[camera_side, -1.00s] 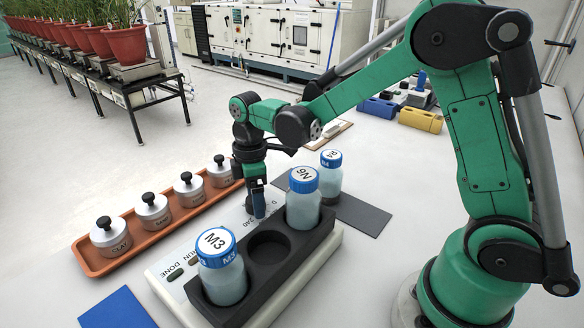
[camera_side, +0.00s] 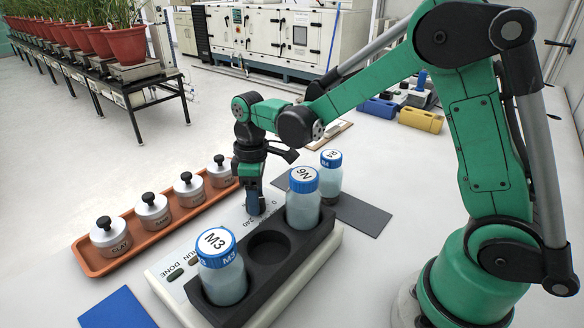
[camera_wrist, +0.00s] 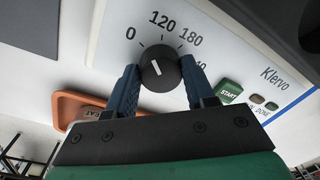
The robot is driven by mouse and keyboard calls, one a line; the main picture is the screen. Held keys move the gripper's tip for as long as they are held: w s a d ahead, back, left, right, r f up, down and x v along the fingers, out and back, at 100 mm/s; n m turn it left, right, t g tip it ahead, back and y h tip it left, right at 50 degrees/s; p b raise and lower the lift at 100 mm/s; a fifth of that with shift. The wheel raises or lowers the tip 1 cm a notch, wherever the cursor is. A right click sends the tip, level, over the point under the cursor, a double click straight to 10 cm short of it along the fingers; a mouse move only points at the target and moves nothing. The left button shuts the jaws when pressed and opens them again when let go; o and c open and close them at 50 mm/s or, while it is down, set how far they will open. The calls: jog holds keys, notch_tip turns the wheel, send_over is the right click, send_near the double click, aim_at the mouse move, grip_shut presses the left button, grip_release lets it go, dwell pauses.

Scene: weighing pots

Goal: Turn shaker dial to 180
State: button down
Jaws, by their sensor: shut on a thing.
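The shaker (camera_side: 290,281) is a pale box with a black rack (camera_side: 268,249) on top. In the wrist view its black round dial (camera_wrist: 160,67) carries a short white mark, beside printed numbers including 0, 120 and 180. The exact setting of the mark is hard to read. My gripper (camera_wrist: 157,78) has its two blue fingers on either side of the dial, shut on it. In the side view my gripper (camera_side: 255,207) points down at the shaker's panel and hides the dial.
Bottles M3 (camera_side: 222,277) and N6 (camera_side: 303,206) stand in the rack, with an empty hole between them. Another bottle (camera_side: 331,180) stands on a dark mat (camera_side: 365,216). The green START button (camera_wrist: 229,91) is beside the dial.

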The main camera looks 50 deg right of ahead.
jog(key=shift+m, duration=1)
jog(key=shift+c, duration=1.5)
grip_release()
jog(key=shift+r, duration=0.1)
jog(key=shift+d+r, duration=0.15)
jog(key=shift+r, duration=2.6)
